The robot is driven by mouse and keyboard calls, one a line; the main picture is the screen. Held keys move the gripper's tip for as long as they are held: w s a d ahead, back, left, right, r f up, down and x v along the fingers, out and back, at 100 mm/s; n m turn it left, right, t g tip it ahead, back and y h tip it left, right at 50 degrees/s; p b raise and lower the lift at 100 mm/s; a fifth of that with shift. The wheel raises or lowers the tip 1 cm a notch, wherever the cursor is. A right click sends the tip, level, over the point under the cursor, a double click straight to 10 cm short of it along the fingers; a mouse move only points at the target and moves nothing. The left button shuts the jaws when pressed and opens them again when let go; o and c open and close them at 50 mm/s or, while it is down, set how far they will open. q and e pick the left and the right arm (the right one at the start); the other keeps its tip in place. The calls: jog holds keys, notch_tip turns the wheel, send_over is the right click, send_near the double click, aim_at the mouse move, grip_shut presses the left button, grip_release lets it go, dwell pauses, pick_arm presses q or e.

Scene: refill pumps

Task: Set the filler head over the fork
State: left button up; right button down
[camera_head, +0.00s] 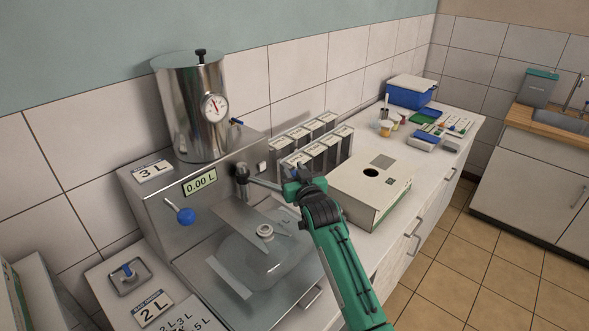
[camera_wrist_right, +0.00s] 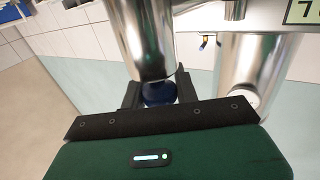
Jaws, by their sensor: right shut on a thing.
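The filling machine stands at left with a steel tank (camera_head: 190,105) and a display reading 0.00 L. A swing arm with a dark joint (camera_head: 241,172) reaches right from its front toward my right gripper (camera_head: 297,186). In the wrist view, my right gripper (camera_wrist_right: 158,93) is shut on a dark blue knob (camera_wrist_right: 158,92) below a shiny steel cylinder (camera_wrist_right: 140,40). The filler head is mostly hidden by my gripper in the head view. A clear bag (camera_head: 250,262) lies below, its pale neck (camera_head: 265,231) beside the steel fork plate (camera_head: 238,214). My gripper is right of and above this neck.
A white box with a round hole (camera_head: 370,187) stands right of my arm. Several grey cartons (camera_head: 310,150) stand behind. A blue bin (camera_head: 410,95) and small jars are farther along the counter.

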jog(key=shift+r, duration=0.25)
jog(key=c, duration=1.3)
grip_release()
jog(key=shift+o, duration=1.1)
jog(key=shift+a+f, duration=0.1)
jog(key=shift+s+d+f, duration=0.25)
jog(key=shift+s, duration=0.1)
pick_arm(q)
jog(key=shift+w+a+f+b, duration=0.15)
jog(key=shift+f+b, duration=1.95)
jog(key=shift+b, duration=0.05)
pick_arm(e)
jog(key=v, duration=1.3)
jog(key=shift+r, duration=0.2)
jog(key=shift+a, duration=0.15)
